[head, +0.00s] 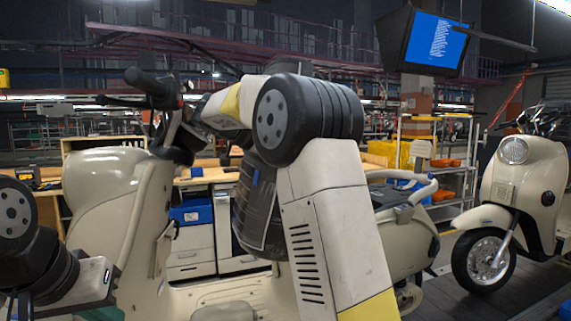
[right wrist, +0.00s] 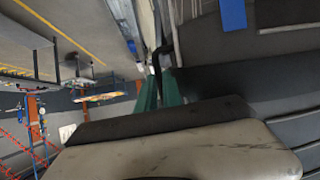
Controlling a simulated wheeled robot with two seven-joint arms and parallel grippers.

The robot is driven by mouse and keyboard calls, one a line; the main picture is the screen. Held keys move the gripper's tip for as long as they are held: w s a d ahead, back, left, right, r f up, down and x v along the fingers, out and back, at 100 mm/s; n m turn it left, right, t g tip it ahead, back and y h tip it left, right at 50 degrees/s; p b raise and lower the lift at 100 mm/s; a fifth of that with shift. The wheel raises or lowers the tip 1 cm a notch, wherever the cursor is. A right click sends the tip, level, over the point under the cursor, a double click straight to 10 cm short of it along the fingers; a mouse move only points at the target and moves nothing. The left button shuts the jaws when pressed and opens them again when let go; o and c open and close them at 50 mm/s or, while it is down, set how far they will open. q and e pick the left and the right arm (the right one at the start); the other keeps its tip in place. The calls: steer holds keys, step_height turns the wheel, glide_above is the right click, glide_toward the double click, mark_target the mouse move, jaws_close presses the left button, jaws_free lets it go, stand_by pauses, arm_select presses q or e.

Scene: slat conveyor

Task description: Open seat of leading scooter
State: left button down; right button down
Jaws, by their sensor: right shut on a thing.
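The leading cream scooter (head: 130,235) stands side-on in the head view, its handlebar at the left and its tail (head: 410,235) at the right. A dark surface, seemingly the seat (right wrist: 225,90), fills the right of the right wrist view. My right gripper (right wrist: 162,92) has green fingers shut at the seat's edge; the exact contact is partly hidden. The head view hides this gripper behind my arm.
A second cream scooter (head: 528,185) stands at the right, on the conveyor, with a gap of floor between them. Behind are a workbench with white drawers (head: 190,250), blue bins and a shelf rack with orange bins (head: 445,163). A blue monitor (head: 433,42) hangs above.

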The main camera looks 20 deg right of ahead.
steer(key=shift+s+a+f+h, duration=0.15)
steer(key=shift+a+h, duration=0.1)
steer(key=shift+a, duration=0.4)
steer(key=shift+w+a+f+h, duration=0.1)
steer(key=shift+a+f+h, duration=0.1)
steer(key=shift+a, duration=0.4)
steer(key=shift+s+a+f+h, duration=0.1)
steer(key=shift+a+h, duration=0.15)
steer(key=shift+a, duration=0.4)
steer(key=c, duration=1.8)
jaws_free()
steer(key=s+a, duration=0.1)
steer(key=a, duration=0.3)
steer(key=s+a, duration=0.1)
steer(key=a, duration=0.4)
steer(key=s+a+r, duration=0.1)
steer(key=a, duration=0.4)
steer(key=shift+s+a+r, duration=0.1)
steer(key=shift+s+a, duration=0.05)
steer(key=shift+s, duration=0.05)
steer(key=shift+s, duration=0.1)
